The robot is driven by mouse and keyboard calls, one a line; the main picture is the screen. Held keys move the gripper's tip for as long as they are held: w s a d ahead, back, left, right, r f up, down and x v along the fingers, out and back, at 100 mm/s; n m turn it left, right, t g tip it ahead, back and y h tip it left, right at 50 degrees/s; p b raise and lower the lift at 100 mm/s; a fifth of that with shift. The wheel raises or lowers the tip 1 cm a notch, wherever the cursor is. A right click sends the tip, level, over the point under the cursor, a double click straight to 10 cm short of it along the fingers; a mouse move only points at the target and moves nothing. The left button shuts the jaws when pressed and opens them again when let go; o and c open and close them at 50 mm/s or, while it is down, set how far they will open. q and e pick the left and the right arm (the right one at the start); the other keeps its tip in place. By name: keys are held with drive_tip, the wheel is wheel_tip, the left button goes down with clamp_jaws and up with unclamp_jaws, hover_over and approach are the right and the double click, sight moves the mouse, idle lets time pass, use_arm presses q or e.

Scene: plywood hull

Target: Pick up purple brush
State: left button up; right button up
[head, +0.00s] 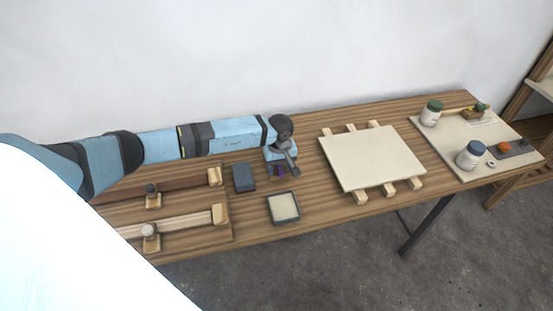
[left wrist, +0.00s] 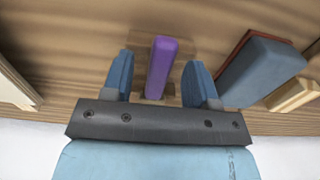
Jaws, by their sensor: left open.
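The purple brush shows in the left wrist view as a purple bar (left wrist: 161,68) on the wooden table. In the head view only a small purple part (head: 279,171) shows beneath my left gripper, the rest hidden by it. My left gripper (head: 283,172) is over the brush. In the left wrist view the left gripper (left wrist: 160,80) is open, with one blue finger on each side of the brush and a gap to both. I cannot tell how far the fingertips are above the table. My right gripper is not in view.
A dark blue block (head: 244,178) lies left of my left gripper, and a small square tray (head: 284,208) in front. Bar clamps (head: 182,221) lie further left. A pale panel (head: 371,157) on wooden strips and a board (head: 459,153) with jars are to the right.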

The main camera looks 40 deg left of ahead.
use_arm(q)
drive_tip(key=shift+c, duration=0.4)
clamp_jaws()
